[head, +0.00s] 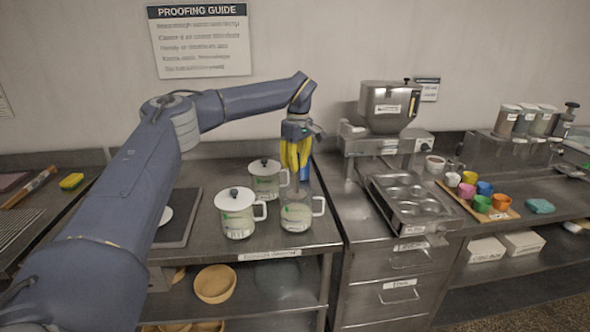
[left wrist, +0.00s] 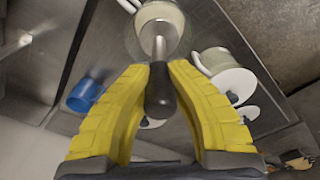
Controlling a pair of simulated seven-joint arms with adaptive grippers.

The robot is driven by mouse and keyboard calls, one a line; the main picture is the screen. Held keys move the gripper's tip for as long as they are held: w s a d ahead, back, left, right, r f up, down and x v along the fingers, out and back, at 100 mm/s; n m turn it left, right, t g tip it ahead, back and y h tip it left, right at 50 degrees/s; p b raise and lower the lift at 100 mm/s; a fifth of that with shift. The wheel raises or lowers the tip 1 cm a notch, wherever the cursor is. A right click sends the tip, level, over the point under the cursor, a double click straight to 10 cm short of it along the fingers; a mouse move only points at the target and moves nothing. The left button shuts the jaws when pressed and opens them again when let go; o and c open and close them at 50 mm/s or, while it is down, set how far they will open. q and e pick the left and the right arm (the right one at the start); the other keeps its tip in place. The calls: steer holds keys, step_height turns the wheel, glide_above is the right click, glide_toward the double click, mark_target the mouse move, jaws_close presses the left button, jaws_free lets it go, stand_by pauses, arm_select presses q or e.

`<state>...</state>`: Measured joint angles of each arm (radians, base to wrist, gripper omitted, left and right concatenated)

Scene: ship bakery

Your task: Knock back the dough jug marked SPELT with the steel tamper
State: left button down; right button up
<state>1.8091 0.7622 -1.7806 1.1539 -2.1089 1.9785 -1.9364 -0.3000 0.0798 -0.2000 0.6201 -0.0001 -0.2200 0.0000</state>
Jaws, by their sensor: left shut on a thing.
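My left gripper (head: 297,165), with yellow fingers, is above the front right jug (head: 296,215). It is shut on the black handle of the steel tamper (left wrist: 160,92). In the left wrist view the tamper's steel shaft points down into the mouth of this open jug (left wrist: 181,30), over pale dough. I cannot tell if its foot touches the dough. The jug's label is too small to read. Two lidded jugs stand beside it, one at the front left (head: 236,214) and one behind (head: 264,180). My right gripper is not in view.
A white disc (head: 165,215) lies on a dark mat left of the jugs, partly behind my left arm. A blue object (left wrist: 87,95) stands near the open jug. A muffin tin (head: 405,195) and coloured cups (head: 482,203) are to the right.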

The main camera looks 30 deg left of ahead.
arm_select(q)
steer(key=shift+r, duration=2.35)
steer(key=shift+w, duration=0.1)
steer(key=shift+d+f+m, duration=0.15)
steer(key=shift+d+m, duration=0.45)
steer(key=shift+d, duration=0.05)
steer(key=s+d+f+m, duration=0.3)
steer(key=s+d+m, duration=0.9)
steer(key=s+d, duration=0.6)
steer(key=d, duration=0.4)
steer(key=shift+s+d+f+t+h, duration=0.2)
steer(key=shift+t+h, duration=0.1)
steer(key=shift+t, duration=0.1)
